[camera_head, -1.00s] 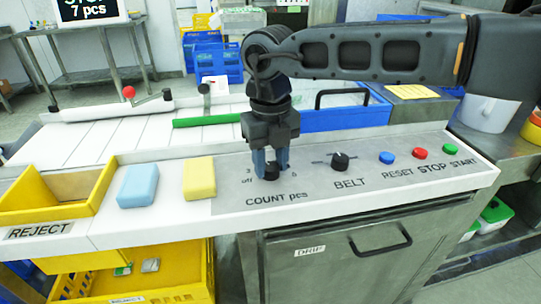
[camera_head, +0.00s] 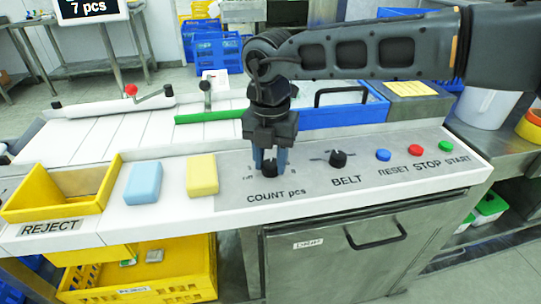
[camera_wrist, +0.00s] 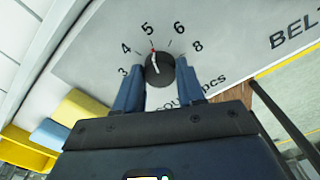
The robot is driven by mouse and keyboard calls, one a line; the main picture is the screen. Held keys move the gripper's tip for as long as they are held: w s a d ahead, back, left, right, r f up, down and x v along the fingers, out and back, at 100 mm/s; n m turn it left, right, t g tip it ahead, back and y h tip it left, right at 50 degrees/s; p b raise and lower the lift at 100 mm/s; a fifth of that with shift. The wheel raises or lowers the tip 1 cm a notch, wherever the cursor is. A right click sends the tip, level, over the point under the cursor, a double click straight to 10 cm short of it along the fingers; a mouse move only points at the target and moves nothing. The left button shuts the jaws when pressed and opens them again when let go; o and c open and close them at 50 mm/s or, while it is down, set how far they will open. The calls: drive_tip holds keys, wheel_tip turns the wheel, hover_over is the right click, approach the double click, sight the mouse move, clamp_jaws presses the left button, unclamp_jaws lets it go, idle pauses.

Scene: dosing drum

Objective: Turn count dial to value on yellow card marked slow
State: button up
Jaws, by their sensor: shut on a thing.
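The black count dial (camera_wrist: 160,68) sits on the grey panel above the words COUNT pcs, and it also shows in the head view (camera_head: 270,171). Its scale shows 3, 4, 5, 6 and 8. The pale pointer line and red tip are near the 5. My gripper (camera_head: 270,160) points down over the dial, with its blue fingers (camera_wrist: 160,85) on either side of the knob, shut on it. A yellow card (camera_head: 412,89) lies at the back right; its writing is too small to read.
The BELT knob (camera_head: 338,159) and the blue RESET (camera_head: 383,155), red STOP (camera_head: 415,150) and green START (camera_head: 446,146) buttons are right of the dial. Yellow (camera_head: 202,175) and blue (camera_head: 143,184) blocks and a yellow REJECT bin (camera_head: 100,172) are left. A screen (camera_head: 90,8) reads 7 pcs.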

sight(270, 164)
idle(0.3)
drive_tip(key=o, duration=1)
drive_tip(key=shift+o, duration=0.2)
drive_tip(key=shift+r, duration=3.9)
